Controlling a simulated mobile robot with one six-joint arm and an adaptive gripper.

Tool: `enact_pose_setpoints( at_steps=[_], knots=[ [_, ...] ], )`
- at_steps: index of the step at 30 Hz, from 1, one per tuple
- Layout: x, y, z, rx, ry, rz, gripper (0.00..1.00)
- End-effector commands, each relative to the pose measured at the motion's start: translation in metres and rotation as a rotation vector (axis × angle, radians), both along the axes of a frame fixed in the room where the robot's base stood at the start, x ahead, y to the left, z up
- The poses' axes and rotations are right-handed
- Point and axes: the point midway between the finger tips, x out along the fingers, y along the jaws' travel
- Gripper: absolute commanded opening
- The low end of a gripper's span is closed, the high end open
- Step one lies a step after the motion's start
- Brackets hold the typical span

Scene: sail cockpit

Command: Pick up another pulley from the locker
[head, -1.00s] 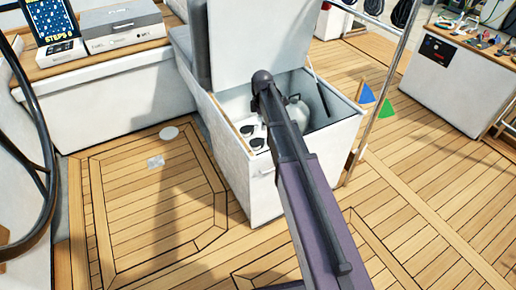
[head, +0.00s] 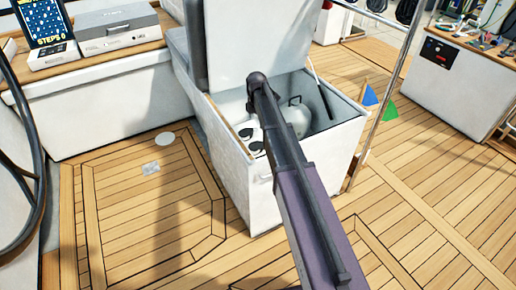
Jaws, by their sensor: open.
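The locker (head: 315,160) is a white box with its lid (head: 265,45) raised. Inside, on its left side, are two small white-and-black round items (head: 249,132) that look like pulleys; my arm partly covers that area. A grey rounded container with a handle (head: 297,115) stands in the middle of the locker. My arm reaches from the lower right up over the locker's front. My gripper is not visible; the arm hides whatever lies behind it.
A dark rod (head: 321,92) leans inside the locker on the right. A steel rail (head: 385,95) rises just right of the locker. Blue and green triangles (head: 390,111) stand beyond it. A workbench (head: 455,85) with tools is at the far right. Teak floor is clear in front.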

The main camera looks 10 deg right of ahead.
Motion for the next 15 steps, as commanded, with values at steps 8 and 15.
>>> enact_pose_setpoints(
  at_steps=[8, 15],
  knots=[
    [0.000, -0.001, -0.019, 0.000, 0.000, -0.002, 1.00],
    [0.000, -0.001, -0.038, 0.000, 0.000, -0.002, 1.00]
  ],
)
